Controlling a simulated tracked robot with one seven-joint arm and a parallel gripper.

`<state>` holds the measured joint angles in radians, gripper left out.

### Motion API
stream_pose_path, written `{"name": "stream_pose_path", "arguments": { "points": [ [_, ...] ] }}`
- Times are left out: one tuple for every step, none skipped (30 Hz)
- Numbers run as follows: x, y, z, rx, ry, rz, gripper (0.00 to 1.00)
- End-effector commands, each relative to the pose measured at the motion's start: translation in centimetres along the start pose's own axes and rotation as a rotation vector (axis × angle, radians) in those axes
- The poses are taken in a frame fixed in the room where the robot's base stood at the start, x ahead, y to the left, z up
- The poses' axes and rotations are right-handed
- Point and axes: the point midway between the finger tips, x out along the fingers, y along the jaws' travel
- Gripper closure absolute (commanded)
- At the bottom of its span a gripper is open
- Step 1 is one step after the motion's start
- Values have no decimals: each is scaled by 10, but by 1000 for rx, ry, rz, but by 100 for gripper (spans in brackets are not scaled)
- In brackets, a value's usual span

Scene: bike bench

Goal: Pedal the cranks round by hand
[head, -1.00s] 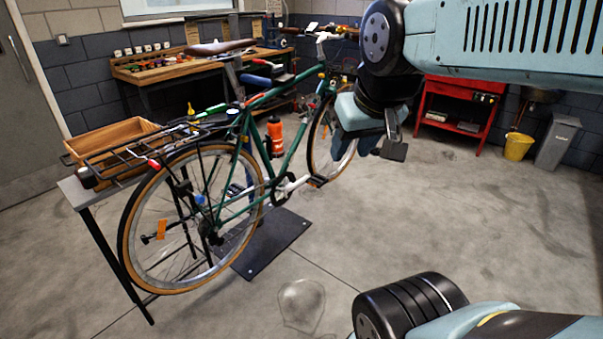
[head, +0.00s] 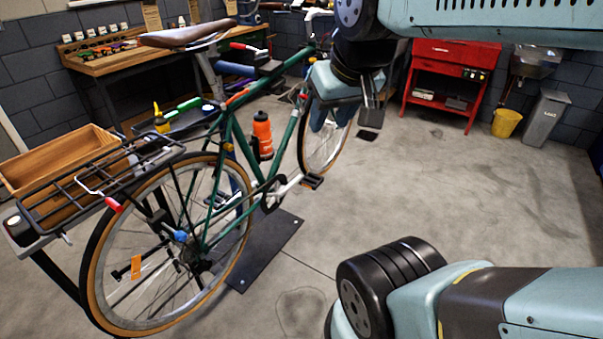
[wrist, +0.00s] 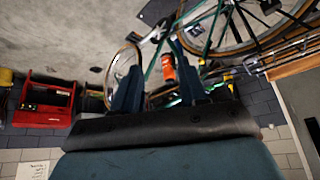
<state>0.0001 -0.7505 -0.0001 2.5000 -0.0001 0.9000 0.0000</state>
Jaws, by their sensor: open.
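The green bicycle (head: 232,130) stands at the left of the head view, its rear wheel toward me. The silver crank arm (head: 288,188) points right from the chainring (head: 270,196), slightly raised, with a black pedal (head: 312,181) at its end. The opposite crank is mostly hidden behind the frame. My gripper (head: 345,118) is open and empty; in the head view it overlaps the front wheel, above and right of the pedal. In the wrist view, which looks upside down, its two blue fingers (wrist: 155,70) are spread apart, with the bike beyond them.
An orange bottle (head: 262,135) is on the frame. A wooden crate (head: 60,160) sits beside the rear rack (head: 100,185). A black base plate (head: 268,248) lies under the bike. A red cabinet (head: 452,85), yellow bucket (head: 507,123) and grey bin (head: 545,120) stand behind. The floor at right is clear.

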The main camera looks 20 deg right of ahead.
Motion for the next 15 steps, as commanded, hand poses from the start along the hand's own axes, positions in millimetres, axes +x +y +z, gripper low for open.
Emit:
{"name": "stream_pose_path", "arguments": {
  "points": [
    [0, 0, 0, 0, 0, 0, 57],
    [0, 0, 0, 0, 0, 0, 57],
    [0, 0, 0, 0, 0, 0, 54],
    [0, 0, 0, 0, -1, 0, 51],
    [0, 0, -1, 0, -3, -1, 48],
    [1, 0, -3, 0, -6, -2, 44],
    [1, -1, -5, 0, -10, -3, 41],
    [3, -1, -8, 1, -16, -5, 38],
    [5, -2, -12, 2, -27, -9, 36],
    [7, -6, -16, 3, -36, -11, 36],
    [9, -11, -20, 5, -47, -14, 36],
    [12, -13, -28, 7, -62, -20, 36],
    [16, -14, -33, 6, -75, -26, 36],
    [19, -15, -39, 6, -88, -33, 36],
    [24, -16, -47, 7, -106, -42, 36]
  ]
}}
